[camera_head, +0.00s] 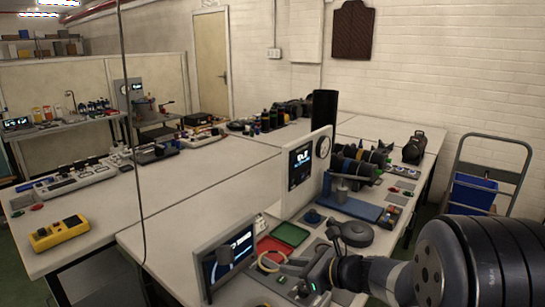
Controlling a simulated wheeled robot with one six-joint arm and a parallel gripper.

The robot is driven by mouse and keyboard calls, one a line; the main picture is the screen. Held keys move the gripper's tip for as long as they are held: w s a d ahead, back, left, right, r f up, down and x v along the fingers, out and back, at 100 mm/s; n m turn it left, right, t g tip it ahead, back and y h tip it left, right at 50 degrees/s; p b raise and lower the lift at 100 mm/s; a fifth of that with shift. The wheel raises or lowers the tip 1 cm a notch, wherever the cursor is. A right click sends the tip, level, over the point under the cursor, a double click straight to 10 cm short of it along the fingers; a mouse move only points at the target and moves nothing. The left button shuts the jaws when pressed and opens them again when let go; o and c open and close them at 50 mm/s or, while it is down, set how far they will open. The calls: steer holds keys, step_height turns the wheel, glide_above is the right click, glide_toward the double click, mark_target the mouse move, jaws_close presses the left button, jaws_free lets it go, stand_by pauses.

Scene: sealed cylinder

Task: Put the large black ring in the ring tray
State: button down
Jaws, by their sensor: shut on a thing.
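My gripper (283,264) reaches in from the lower right over the front of the bench, its fingers pointing left. Just behind the ring are a shallow red tray (270,249) and a green tray (290,234), side by side. I cannot tell which is the ring tray.
A tilted display (226,262) stands close left of the ring. A white panel with a screen and gauge (307,172) rises behind the trays. A round dark device (355,233) stands to the right. The left bench has wide bare space.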

steer(key=d+f+m+t+h, duration=0.1)
steer(key=d+m+h, duration=0.1)
steer(key=w+d+f+m+t+h+p, duration=0.1)
steer(key=d+m+t+h, duration=0.1)
steer(key=d, duration=0.1)
steer(key=w+d+f+m+t+h+p, duration=0.1)
steer(key=d+m+h, duration=0.1)
steer(key=d, duration=0.1)
steer(key=shift+w+d, duration=0.15)
steer(key=shift+s+d+f+m+t+h, duration=0.2)
steer(key=shift+d+f+m+t+h, duration=0.25)
steer(key=shift+d+m, duration=0.3)
